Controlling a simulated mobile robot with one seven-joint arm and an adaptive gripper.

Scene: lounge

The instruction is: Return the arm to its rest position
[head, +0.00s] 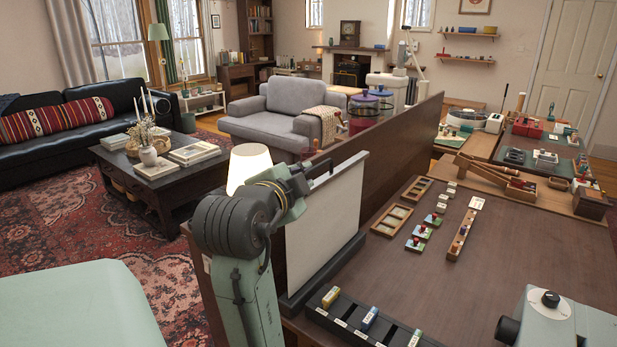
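My arm (243,225) rises from the bottom of the head view, left of the dark wooden table (510,255). It bends at a dark grey joint, and a pale green link points up and to the right from there. That link runs close to an upright white panel (325,222) at the table's left edge. I cannot tell whether they touch. My gripper does not show clearly, so its opening and anything in it cannot be seen.
A black slotted rack (365,325) and a grey device with a black knob (560,315) are at the table's near side. Small labelled blocks and wooden trays (392,220) lie mid-table. A dark partition (395,135) runs behind the panel. A lit lampshade (247,165) shows behind my arm.

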